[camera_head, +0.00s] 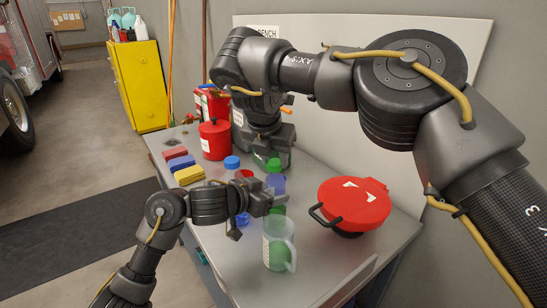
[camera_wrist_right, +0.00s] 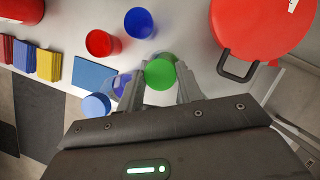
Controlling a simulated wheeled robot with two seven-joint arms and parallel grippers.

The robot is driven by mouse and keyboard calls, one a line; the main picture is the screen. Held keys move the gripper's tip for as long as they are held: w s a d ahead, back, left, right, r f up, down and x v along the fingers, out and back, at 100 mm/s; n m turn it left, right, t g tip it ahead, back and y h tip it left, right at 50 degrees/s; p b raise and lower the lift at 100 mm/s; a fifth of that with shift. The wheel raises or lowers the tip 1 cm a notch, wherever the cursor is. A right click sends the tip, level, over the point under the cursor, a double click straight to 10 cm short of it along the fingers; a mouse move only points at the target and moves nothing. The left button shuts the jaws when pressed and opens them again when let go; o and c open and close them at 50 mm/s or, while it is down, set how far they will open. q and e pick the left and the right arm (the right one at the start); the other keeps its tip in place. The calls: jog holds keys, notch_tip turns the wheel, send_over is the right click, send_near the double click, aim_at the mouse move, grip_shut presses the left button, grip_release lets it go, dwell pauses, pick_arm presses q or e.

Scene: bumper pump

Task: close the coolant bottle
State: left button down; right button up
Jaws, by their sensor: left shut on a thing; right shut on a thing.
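The coolant bottle (camera_head: 278,211) is clear with green at its bottom and stands on the bench, partly covered by my left gripper. The cap (camera_wrist_right: 160,73) also shows in the right wrist view, between the fingers of my right gripper (camera_wrist_right: 159,83).
A red pot (camera_head: 352,205) is to the right. A blue-capped bottle (camera_head: 232,162), a red cup (camera_wrist_right: 103,43), a blue cup (camera_wrist_right: 138,22) and a red canister (camera_head: 214,141) are nearby. Sponges (camera_head: 189,175) lie left.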

jog(key=o, duration=1)
jog(key=shift+a, duration=0.1)
jog(key=shift+c, duration=0.2)
jog(key=shift+r, duration=2.3)
jog(key=shift+o, duration=0.2)
jog(key=o, duration=0.5)
jog(key=shift+r, duration=0.1)
